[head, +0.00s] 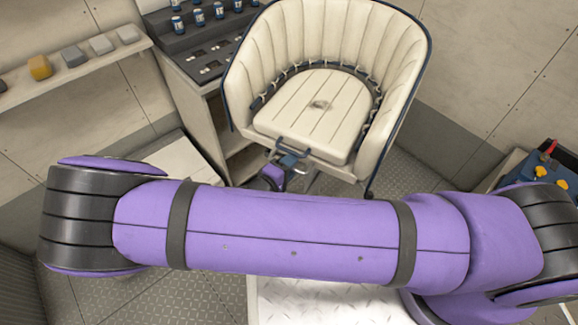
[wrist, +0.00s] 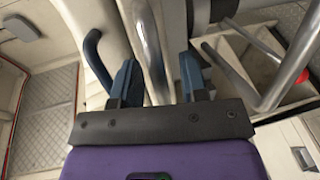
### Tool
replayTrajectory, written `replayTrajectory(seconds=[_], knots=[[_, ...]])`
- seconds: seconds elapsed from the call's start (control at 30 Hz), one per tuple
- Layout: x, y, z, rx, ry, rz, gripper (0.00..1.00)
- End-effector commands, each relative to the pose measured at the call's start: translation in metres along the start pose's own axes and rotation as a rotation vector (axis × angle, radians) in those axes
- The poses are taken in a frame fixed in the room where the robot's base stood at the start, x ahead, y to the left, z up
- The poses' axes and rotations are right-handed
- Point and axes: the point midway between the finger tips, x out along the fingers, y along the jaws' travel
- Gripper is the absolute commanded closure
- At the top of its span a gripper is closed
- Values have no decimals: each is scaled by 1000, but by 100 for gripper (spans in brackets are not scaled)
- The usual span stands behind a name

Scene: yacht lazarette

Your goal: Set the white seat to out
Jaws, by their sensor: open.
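The white seat (head: 315,110) is a cream shell chair with a ribbed back and dark blue edging. A dark blue handle bar (head: 306,148) sticks out from the front edge of its cushion. My gripper (head: 290,159) is just below that front edge, close to the handle, partly hidden by my forearm. In the wrist view my gripper (wrist: 159,72) is open, with blue fingers apart. A shiny metal tube (wrist: 147,45) passes behind or between them; I cannot tell which. The curved blue handle (wrist: 94,58) lies left of the fingers, outside them.
A counter with several cans (head: 198,17) stands left of the seat. A wall shelf (head: 75,75) holds small blocks. A dark box with tools (head: 545,172) is at the right. Metal tubes (wrist: 235,75) and an open bin fill the wrist view's right side.

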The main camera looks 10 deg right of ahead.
Motion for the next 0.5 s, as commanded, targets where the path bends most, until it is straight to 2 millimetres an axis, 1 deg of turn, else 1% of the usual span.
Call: replayTrajectory(seconds=[0.03,0.07,0.1,0.17,0.2,0.4,0.47,0.5], knots=[[0,0,0,0,0,0,60],[0,0,0,0,0,0,67],[0,0,0,0,0,0,76],[0,0,0,0,0,0,90],[0,0,0,0,0,0,99],[-2,0,0,0,0,0,100],[-7,-1,0,1,2,0,100],[-13,-3,1,1,3,-1,100]])
